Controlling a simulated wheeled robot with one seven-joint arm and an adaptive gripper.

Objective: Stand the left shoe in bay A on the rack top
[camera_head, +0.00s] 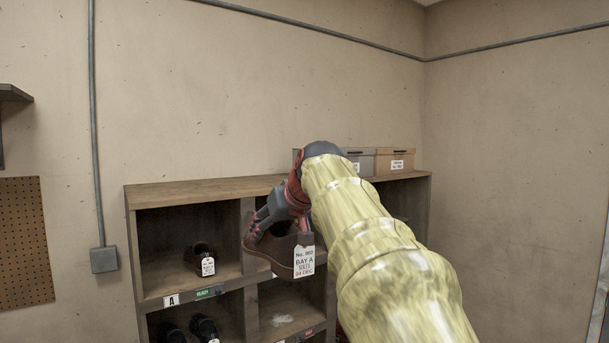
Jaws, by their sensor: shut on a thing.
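A brown shoe (268,247) hangs in my gripper (278,222) in front of the rack. A white tag (304,262) on it reads "BAY A". My gripper is shut on the shoe's upper part and covers some of it. The wooden rack (180,192) stands against the wall. Bay A (160,262) is its upper left compartment, marked with an "A" label (171,300) and a green "READY" strip (209,293). Another dark brown shoe (198,252) with a white tag stands in bay A, towards its right side. The held shoe is right of that shoe, by the divider.
A grey box (360,158) and a tan box (394,161) sit on the rack's top at right. Dark shoes (204,327) stand in the lower left bay. My arm hides much of the rack's right side. Bay A has clear floor left of its shoe.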

